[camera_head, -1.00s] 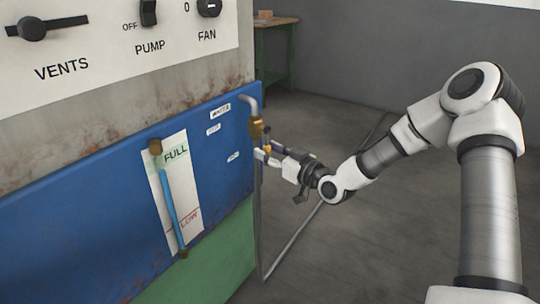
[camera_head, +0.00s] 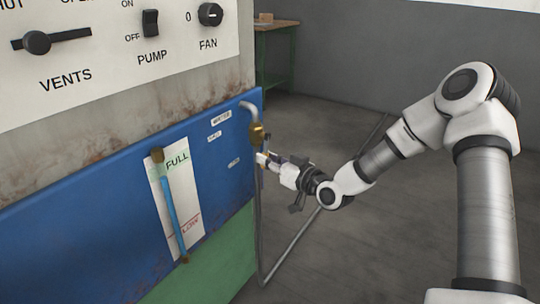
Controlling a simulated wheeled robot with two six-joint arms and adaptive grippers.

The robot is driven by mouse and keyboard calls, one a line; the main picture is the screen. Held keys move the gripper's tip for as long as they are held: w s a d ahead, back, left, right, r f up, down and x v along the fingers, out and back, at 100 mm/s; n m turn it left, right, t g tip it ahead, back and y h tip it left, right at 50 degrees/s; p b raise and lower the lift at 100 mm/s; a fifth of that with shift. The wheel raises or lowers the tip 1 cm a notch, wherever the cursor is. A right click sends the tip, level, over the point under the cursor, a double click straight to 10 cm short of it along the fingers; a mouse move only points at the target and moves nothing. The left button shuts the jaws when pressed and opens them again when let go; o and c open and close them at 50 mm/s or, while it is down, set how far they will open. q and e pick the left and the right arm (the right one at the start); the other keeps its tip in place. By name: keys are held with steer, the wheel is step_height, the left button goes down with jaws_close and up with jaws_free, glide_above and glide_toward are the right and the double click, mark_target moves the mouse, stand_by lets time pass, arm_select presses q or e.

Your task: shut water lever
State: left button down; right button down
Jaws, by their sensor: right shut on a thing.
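A brass water valve (camera_head: 257,134) sits on a bent grey pipe at the right edge of the blue panel (camera_head: 95,215). The label beside it reads as WATER, though it is small. My right gripper (camera_head: 265,159) is just below the valve body, its fingers closed together. It is shut on the valve's lever, which the fingers mostly hide, so the lever's exact angle cannot be told. My left gripper is not in view.
A level gauge (camera_head: 170,205) marked FULL and LOW is on the panel to the left. Above are the VENTS slider (camera_head: 37,42), PUMP switch (camera_head: 150,23) and FAN knob (camera_head: 210,14). A green table (camera_head: 275,60) stands behind.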

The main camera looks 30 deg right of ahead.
steer(key=shift+s+a+r+m+g+y+p, duration=0.4)
steer(key=shift+a+r+m+p, duration=0.5)
steer(key=shift+m+p, duration=1.1)
steer(key=shift+s+a+r+m+g+y+p, duration=0.15)
steer(key=shift+a+r+m+g+y+p, duration=0.3)
steer(key=shift+r+m+p, duration=1.5)
steer(key=shift+s+a+r+m+g+y+p, duration=0.4)
steer(key=shift+a+m+p, duration=0.5)
steer(key=shift+m, duration=2.05)
steer(key=shift+w+d+f, duration=0.1)
steer(key=shift+d+f, duration=0.05)
steer(key=c, duration=1.1)
jaws_free()
steer(key=shift+o, duration=0.2)
